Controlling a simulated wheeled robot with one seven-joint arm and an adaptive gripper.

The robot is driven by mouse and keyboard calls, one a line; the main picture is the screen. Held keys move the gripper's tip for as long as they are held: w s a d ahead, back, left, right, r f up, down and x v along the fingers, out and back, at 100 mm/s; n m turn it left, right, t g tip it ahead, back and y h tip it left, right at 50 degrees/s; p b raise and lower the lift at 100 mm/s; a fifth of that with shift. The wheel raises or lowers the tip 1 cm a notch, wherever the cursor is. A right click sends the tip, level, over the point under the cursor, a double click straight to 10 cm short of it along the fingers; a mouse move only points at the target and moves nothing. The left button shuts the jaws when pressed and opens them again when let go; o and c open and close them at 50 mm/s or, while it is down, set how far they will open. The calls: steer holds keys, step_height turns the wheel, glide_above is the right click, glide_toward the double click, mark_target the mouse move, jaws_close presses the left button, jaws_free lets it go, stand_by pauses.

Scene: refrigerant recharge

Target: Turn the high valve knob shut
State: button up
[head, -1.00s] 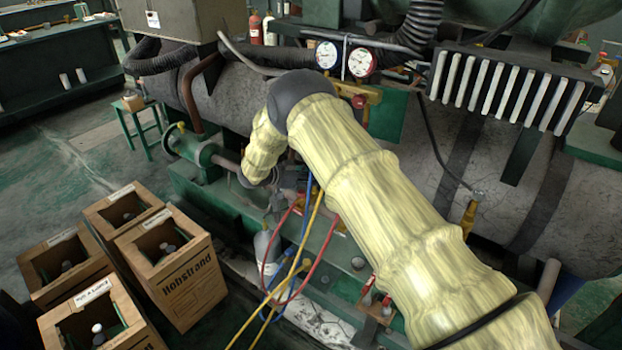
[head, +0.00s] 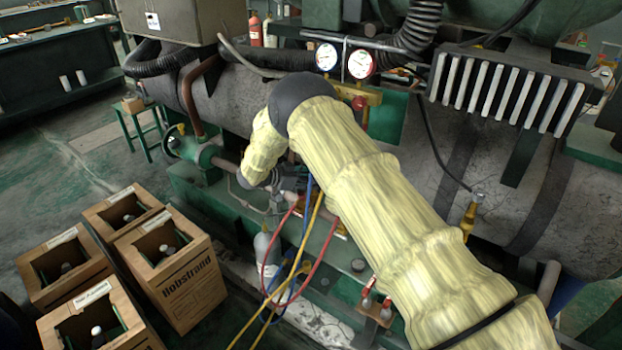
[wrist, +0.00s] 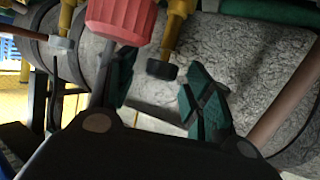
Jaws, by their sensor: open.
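The high valve knob looks to be the red knob (head: 359,103) on the brass manifold (head: 374,95) under the two gauges in the head view. My gripper (head: 292,184) is below and left of it, small and partly hidden behind my arm. In the wrist view my gripper (wrist: 163,92) is open, with green finger pads apart. No grip shows.
Red, yellow and blue hoses (head: 321,245) hang near my gripper. A grey cylinder (head: 265,250) stands below. A large grey pipe (head: 430,170) runs behind, with a brass valve (head: 468,215) at right. Cardboard boxes (head: 190,285) stand at lower left. Open floor lies farther left.

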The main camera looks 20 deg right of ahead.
steer(key=v, duration=1.1)
steer(key=shift+a+r, duration=0.3)
steer(key=shift+s, duration=0.1)
steer(key=s+d+f+n+t+y+p, duration=0.2)
steer(key=s+d+f+n+y+p, duration=0.3)
steer(key=s+f, duration=0.6)
steer(key=s+d+f+n+t+y+p, duration=0.1)
steer(key=s+f+n+t+y+p, duration=0.45)
steer(key=s, duration=0.95)
steer(key=s+d+r+n+g+y, duration=0.1)
steer(key=s+g, duration=0.9)
steer(key=s, duration=2.4)
steer(key=n+y, duration=0.2)
steer(key=n, duration=0.1)
steer(key=shift+s+n, duration=0.25)
steer(key=shift+n, duration=0.1)
